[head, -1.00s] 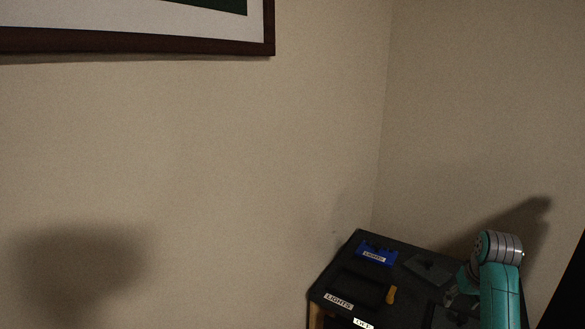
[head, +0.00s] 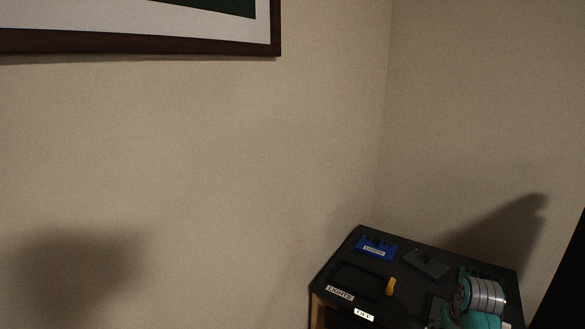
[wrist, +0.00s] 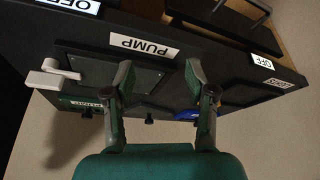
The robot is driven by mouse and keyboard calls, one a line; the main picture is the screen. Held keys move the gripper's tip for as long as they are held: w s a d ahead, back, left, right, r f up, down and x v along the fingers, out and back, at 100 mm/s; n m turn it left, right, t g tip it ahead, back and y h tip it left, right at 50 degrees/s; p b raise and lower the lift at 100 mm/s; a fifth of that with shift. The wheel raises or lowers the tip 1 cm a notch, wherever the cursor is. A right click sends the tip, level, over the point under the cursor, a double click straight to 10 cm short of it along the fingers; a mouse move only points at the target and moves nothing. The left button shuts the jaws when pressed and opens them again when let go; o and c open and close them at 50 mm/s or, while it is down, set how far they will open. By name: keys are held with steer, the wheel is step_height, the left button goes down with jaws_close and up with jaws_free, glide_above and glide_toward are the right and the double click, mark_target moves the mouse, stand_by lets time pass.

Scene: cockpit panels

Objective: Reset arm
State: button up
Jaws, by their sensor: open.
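My gripper (wrist: 159,82) is open in the wrist view, with its two green-grey fingers spread apart and nothing between them. Behind the fingers is the dark cockpit panel (wrist: 225,92), which appears upside down there. A PUMP label (wrist: 143,46) lies just beyond the fingertips, and a white lever switch (wrist: 52,77) is to the left. In the head view my teal and grey arm is over the right part of the panel; I cannot make out the fingers there.
In the head view the panel top (head: 345,262) carries a blue LIGHTS block (head: 376,248), a yellow-orange handle (head: 390,286), a LIGHTS label (head: 340,293) and an OFF label (head: 364,314). Walls stand close behind. A framed picture (head: 200,46) hangs at upper left.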

steer(key=s+a+f+t, duration=0.2)
steer(key=s+a+f, duration=0.4)
steer(key=s+f, duration=0.25)
steer(key=s+a+f+t, duration=0.1)
steer(key=s+a+f, duration=0.55)
steer(key=f, duration=0.25)
steer(key=s+a+n+t, duration=0.1)
steer(key=s+a+t, duration=0.15)
steer(key=s, duration=0.75)
steer(key=s+a+r+t, duration=0.1)
steer(key=s+a+r, duration=0.2)
steer(key=s, duration=0.5)
steer(key=s+a+r+t, duration=0.1)
steer(key=s+a+r, duration=0.15)
steer(key=s, duration=0.65)
steer(key=s+a+r+n+t+y, duration=0.1)
steer(key=s+r+t, duration=0.2)
steer(key=s+r, duration=0.8)
step_height(320, 180, up, 4)
steer(key=shift+a+f, duration=0.2)
steer(key=shift+a, duration=0.2)
